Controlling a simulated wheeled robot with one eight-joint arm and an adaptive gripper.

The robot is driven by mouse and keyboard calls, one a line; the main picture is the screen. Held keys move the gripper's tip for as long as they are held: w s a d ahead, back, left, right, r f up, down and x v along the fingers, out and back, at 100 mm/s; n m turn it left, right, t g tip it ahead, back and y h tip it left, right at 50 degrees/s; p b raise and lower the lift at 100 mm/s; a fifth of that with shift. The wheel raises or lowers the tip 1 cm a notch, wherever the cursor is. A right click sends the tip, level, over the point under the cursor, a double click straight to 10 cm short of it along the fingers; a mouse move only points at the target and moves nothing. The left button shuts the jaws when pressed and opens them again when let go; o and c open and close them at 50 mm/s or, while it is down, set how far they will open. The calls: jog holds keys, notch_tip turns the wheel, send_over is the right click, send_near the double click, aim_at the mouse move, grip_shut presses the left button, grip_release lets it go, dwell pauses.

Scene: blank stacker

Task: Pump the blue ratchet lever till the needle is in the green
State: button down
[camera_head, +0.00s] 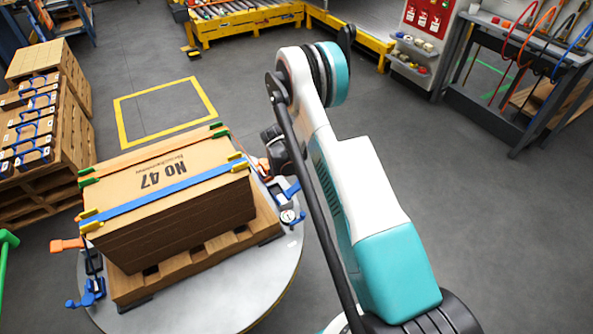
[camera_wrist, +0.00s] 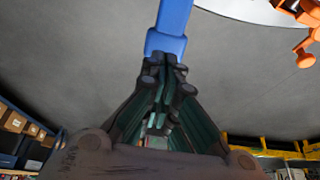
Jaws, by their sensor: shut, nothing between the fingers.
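The blue ratchet lever (camera_head: 291,190) is at the right side of the strapped stack, partly hidden by my arm. In the wrist view the blue lever (camera_wrist: 172,22) runs up from just beyond my fingertips. My gripper (camera_wrist: 166,72) is shut, its tips at the lever's broad blue end; I cannot tell whether they touch. In the head view the gripper is mostly hidden behind my arm. A small round gauge (camera_head: 287,216) sits just below the lever; its needle is too small to read. The blue strap (camera_head: 165,194) crosses the cardboard stack (camera_head: 135,182).
The stack stands on a wooden pallet (camera_head: 200,248) on a round grey turntable (camera_head: 262,270). An orange ratchet (camera_wrist: 305,28) is at the wrist view's upper right. Another blue ratchet (camera_head: 90,290) and an orange lever (camera_head: 67,244) are at the stack's left. Open floor lies behind.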

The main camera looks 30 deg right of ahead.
jog(key=shift+b+x, duration=0.4)
jog(key=shift+x, duration=0.95)
jog(key=shift+d, duration=0.15)
